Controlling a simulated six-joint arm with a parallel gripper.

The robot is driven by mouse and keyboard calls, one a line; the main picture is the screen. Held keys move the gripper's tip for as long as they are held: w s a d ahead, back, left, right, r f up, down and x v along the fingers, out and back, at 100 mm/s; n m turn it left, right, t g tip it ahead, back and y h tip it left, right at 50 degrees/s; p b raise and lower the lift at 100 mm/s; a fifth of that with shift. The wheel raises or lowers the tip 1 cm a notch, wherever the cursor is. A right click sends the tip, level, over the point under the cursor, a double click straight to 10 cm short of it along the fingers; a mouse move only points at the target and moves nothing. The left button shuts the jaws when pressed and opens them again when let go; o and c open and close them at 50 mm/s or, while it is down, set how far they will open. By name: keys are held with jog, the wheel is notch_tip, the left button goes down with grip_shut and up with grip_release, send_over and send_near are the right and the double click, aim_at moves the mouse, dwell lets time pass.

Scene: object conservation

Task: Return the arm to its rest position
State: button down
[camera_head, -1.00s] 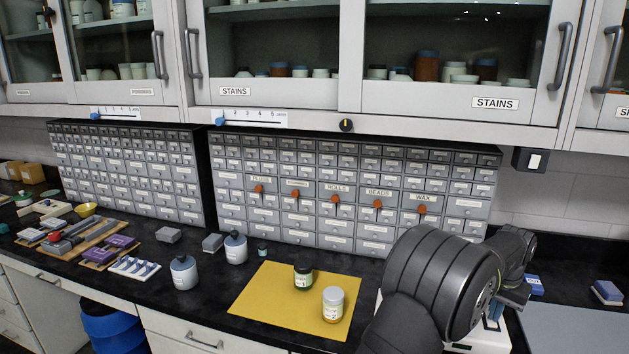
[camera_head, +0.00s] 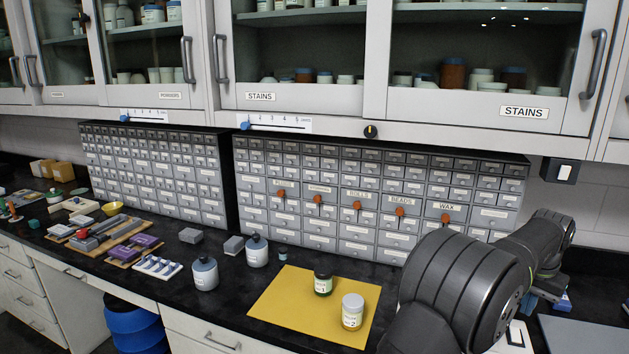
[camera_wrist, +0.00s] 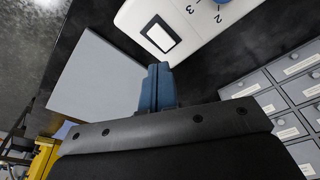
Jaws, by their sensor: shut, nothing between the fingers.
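My arm fills the lower right of the head view, in front of the right end of the bench. In the wrist view my gripper (camera_wrist: 158,86) shows two blue fingers pressed together with nothing between them. The fingers are above the bench, between a flat grey panel (camera_wrist: 95,80) and a white device (camera_wrist: 185,22) with a dial scale. I cannot tell how high they are. In the head view my own arm hides most of the gripper.
Drawer cabinets (camera_head: 330,225) stand behind, under wall cabinets (camera_head: 300,50). Grey bottles (camera_head: 205,274) and trays occupy the bench's left side.

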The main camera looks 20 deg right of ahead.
aim_at(517, 336)
notch_tip(517, 336, down, 6)
jog(key=shift+a+f, duration=0.1)
jog(key=shift+f, duration=0.25)
notch_tip(517, 336, up, 10)
jog(key=w+a+m+g, duration=0.1)
jog(key=m, duration=0.2)
jog(key=shift+w+f, duration=0.15)
jog(key=shift+w, duration=0.2)
